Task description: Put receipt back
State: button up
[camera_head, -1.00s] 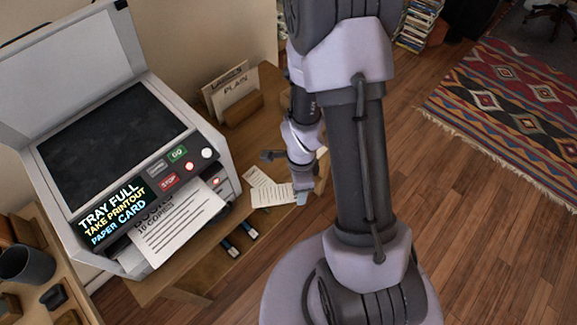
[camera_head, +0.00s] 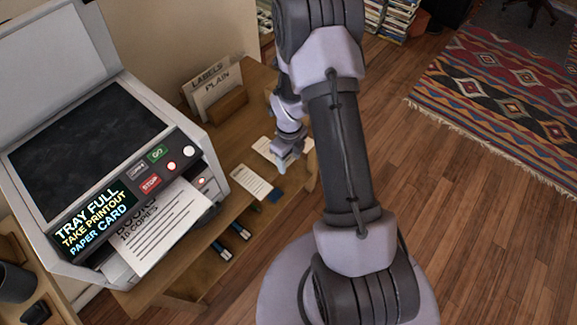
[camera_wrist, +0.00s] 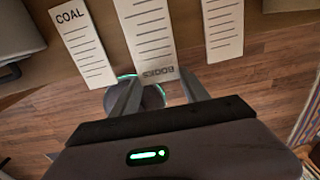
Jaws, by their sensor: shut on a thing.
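My gripper (camera_head: 284,164) is over the right end of the wooden side table, beside the paper slips. In the wrist view my gripper (camera_wrist: 160,84) has its fingers at the near end of a white receipt headed BOOKS (camera_wrist: 151,38), and it is shut on that receipt. The heading is upside down there. A slip headed COAL (camera_wrist: 82,45) lies to its left and another lined slip (camera_wrist: 223,28) to its right. In the head view one slip (camera_head: 250,182) lies left of the gripper; another (camera_head: 266,148) is partly hidden by the arm.
The copier (camera_head: 105,135) reads TRAY FULL, TAKE PRINTOUT, with a printed BOOKS sheet (camera_head: 155,230) sticking out. A holder marked LABELS PLAIN (camera_head: 215,90) stands on the table (camera_head: 235,135).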

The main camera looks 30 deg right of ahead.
jog(key=shift+f+b, duration=0.95)
jog(key=shift+f, duration=0.9)
jog(key=o, duration=1.4)
notch_tip(320, 180, up, 12)
jog(key=p, duration=0.5)
notch_tip(320, 180, up, 13)
jog(key=n+t, duration=0.2)
jog(key=n, duration=0.5)
send_over(289, 163)
jog(key=a, duration=0.4)
jog(key=s+a+r+n+t, duration=0.1)
jog(key=s+a+r+n, duration=0.3)
jog(key=s+r+n, duration=0.1)
jog(key=s+a+r+n+t+y, duration=0.1)
jog(key=s+a+r+n, duration=0.3)
jog(key=s+r+n, duration=0.2)
jog(key=s+a+r+n+t+y, duration=0.1)
jog(key=s+a+r+n, duration=0.3)
jog(key=n, duration=0.5)
jog(key=shift+s+a+r+n+t, duration=0.1)
jog(key=shift+s+r+n+t, duration=0.25)
jog(key=shift+s+r, duration=0.85)
